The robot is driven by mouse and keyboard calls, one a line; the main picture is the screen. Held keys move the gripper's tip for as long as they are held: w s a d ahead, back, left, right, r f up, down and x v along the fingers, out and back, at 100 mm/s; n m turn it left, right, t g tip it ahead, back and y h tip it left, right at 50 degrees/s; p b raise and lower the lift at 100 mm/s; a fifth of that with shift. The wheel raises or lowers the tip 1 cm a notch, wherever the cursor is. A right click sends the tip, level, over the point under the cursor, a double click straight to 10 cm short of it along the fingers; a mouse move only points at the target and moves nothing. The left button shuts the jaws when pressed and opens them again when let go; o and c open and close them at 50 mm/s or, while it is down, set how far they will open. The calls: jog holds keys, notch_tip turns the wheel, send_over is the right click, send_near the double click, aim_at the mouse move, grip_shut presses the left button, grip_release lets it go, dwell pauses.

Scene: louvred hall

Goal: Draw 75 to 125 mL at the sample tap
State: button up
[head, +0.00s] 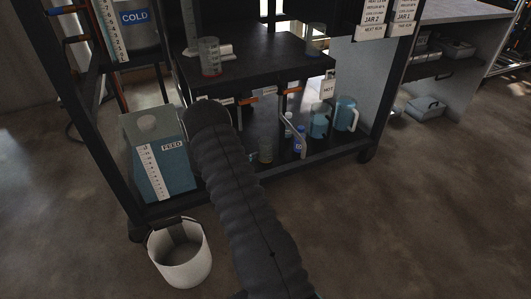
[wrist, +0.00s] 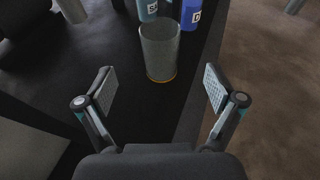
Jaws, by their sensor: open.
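A clear grey beaker (wrist: 160,50) with an orange-tinted base stands upright on the dark lower shelf in the wrist view. It also shows small in the head view (head: 266,153), just right of my arm. My gripper (wrist: 160,82) is open and empty, its two pads apart, with the beaker ahead between their lines and not touched. In the head view my arm hides the gripper. Orange-handled valves (head: 292,90) sit under the upper deck, and a pale bent pipe (head: 293,129) comes down near the beaker. I cannot tell which outlet is the sample tap.
A blue bottle marked D (wrist: 191,14) stands close behind the beaker, with another bottle (wrist: 147,9) beside it. Blue jugs (head: 346,114) stand farther right on the shelf. The FEED tank (head: 158,160) is left of my arm, and a white bucket (head: 181,262) stands on the floor.

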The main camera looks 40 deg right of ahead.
aim_at(261, 145)
jog(key=x, duration=1.2)
jog(key=shift+w+d+f+b, duration=0.1)
jog(key=shift+f+b, duration=0.05)
jog(key=shift+b, duration=0.2)
jog(key=shift+c, duration=0.3)
jog(key=c, duration=1.2)
